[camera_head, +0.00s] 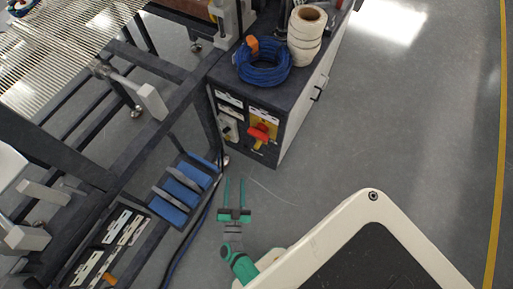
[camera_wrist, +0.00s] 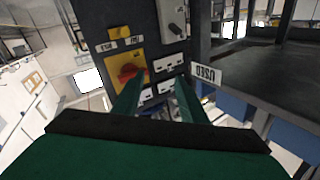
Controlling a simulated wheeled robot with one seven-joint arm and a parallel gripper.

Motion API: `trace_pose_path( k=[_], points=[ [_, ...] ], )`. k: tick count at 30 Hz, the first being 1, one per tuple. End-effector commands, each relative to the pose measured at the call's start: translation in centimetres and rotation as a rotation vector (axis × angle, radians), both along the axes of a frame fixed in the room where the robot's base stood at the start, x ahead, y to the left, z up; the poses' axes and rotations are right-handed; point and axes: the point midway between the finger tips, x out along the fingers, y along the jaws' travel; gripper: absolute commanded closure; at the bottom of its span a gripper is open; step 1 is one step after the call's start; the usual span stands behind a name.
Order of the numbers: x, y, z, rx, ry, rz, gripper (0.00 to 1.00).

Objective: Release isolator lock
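The isolator's red handle (camera_head: 259,133) sits on a yellow plate (camera_head: 270,122) on the end face of the dark cabinet. A small yellow piece (camera_head: 257,145) shows just below the handle; I cannot tell whether it is the lock. In the wrist view the red handle (camera_wrist: 128,72) and yellow plate (camera_wrist: 138,55) lie beyond the left fingertip, with a yellow block (camera_wrist: 120,33) above them. My green gripper (camera_head: 234,181) is open and empty, in front of and below the isolator in the head view, apart from it. It also shows in the wrist view (camera_wrist: 155,84).
A grey rotary switch (camera_head: 227,130) is left of the isolator. Blue cable (camera_head: 264,66) and white rolls (camera_head: 305,38) rest on the cabinet top. The dark machine frame (camera_head: 125,150) with blue blocks (camera_head: 182,188) stands left. Floor (camera_head: 380,120) is clear right.

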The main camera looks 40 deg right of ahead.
Motion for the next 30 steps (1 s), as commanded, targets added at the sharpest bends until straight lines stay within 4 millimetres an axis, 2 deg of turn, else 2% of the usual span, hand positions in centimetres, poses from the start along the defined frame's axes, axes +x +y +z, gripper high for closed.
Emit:
trace_pose_path(
  k=[1, 6, 12, 23, 30],
  points=[
    [1.4, -1.1, -1.0, 0.002, 0.000, -0.051, 0.61],
    [4.3, -4.7, -4.0, 0.002, 0.033, -0.244, 0.61],
    [5.9, -7.8, -5.9, -0.006, 0.088, -0.422, 0.61],
    [6.6, -10.5, -6.5, -0.013, 0.123, -0.517, 0.61],
    [8.2, -14.4, -6.4, -0.013, 0.122, -0.518, 0.61]
  ],
)
